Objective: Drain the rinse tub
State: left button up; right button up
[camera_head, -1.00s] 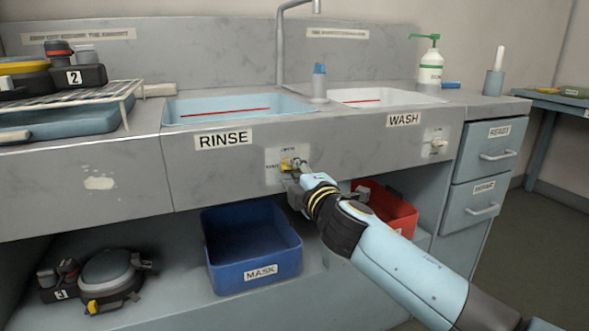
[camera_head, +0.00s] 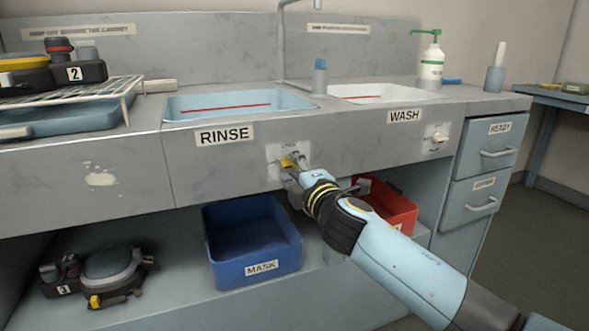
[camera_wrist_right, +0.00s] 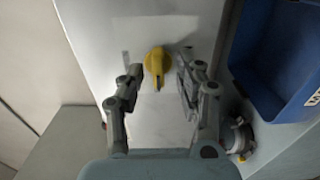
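The rinse tub (camera_head: 190,114) is a light-blue basin set in the counter above the RINSE label, with a red line on its inner wall. I cannot tell the water level. Its yellow valve handle (camera_head: 288,163) is on a white plate on the counter front. The handle also shows in the right wrist view (camera_wrist_right: 156,62). My right gripper (camera_head: 294,164) is at the handle. In the wrist view its fingers (camera_wrist_right: 158,78) stand apart on either side of the handle, with gaps visible. My left gripper is not in view.
The white wash tub (camera_head: 375,97) is at the right, with its own valve plate (camera_head: 436,137) below. A blue MASK bin (camera_head: 261,270) and a red bin (camera_head: 392,207) stand underneath. A wire rack (camera_head: 80,91) with equipment is at the left.

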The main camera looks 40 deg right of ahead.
jog(key=shift+s, duration=0.1)
jog(key=v, duration=1.1)
jog(key=shift+s, duration=0.4)
jog(key=shift+r, duration=0.1)
